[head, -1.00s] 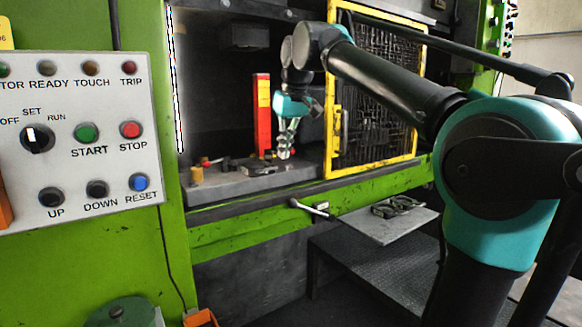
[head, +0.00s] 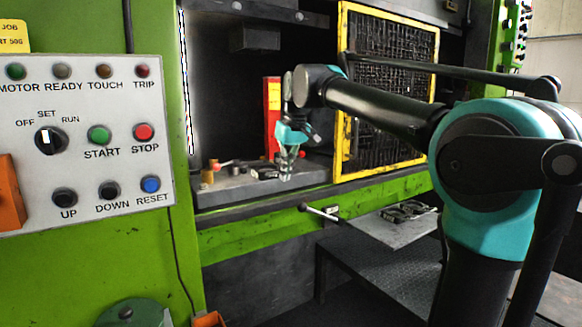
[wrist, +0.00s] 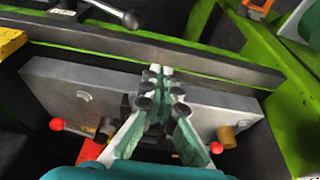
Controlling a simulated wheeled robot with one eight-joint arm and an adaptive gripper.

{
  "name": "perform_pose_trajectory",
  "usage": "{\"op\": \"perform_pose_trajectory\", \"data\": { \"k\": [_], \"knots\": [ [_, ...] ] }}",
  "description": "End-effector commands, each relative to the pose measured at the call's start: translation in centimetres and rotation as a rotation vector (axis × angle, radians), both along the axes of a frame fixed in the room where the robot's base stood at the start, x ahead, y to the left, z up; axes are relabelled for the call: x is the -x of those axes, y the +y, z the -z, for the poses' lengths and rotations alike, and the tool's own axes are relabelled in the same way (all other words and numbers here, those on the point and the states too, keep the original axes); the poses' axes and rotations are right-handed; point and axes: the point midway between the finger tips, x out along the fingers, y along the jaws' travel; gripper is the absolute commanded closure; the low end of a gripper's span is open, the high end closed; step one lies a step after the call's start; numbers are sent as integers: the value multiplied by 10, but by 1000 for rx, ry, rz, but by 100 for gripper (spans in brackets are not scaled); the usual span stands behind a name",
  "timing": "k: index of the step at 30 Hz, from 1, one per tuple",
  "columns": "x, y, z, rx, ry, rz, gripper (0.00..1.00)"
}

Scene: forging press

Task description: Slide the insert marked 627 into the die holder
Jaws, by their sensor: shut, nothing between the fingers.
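My gripper (head: 286,178) is shut and empty, pointing down over the front of the grey press bed (head: 230,190). The wrist view shows its fingertips (wrist: 161,72) together near the front edge of the bed (wrist: 70,90). Dark metal parts (head: 262,171) lie on the bed just left of and behind the gripper in the head view; I cannot tell whether they are the die holder. The fingers hide the middle of the bed in the wrist view. Dark metal pieces (head: 408,211) lie on a shelf outside the press. No 627 mark is readable anywhere.
A red post (head: 272,110) stands behind the gripper. Red-knobbed pins (wrist: 56,124) and brass pieces (wrist: 226,136) sit on the bed. A yellow-framed mesh guard (head: 385,95) is on the right. A lever (head: 318,213) sticks out in front, above the grey shelf (head: 385,232).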

Motion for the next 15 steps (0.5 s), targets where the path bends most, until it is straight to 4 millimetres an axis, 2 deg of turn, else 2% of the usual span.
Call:
{"op": "perform_pose_trajectory", "data": {
  "k": [6, 15],
  "knots": [
    [-12, 9, 0, 0, 0, 0, 100],
    [-14, 9, 0, 0, 0, 0, 100]
  ]
}}
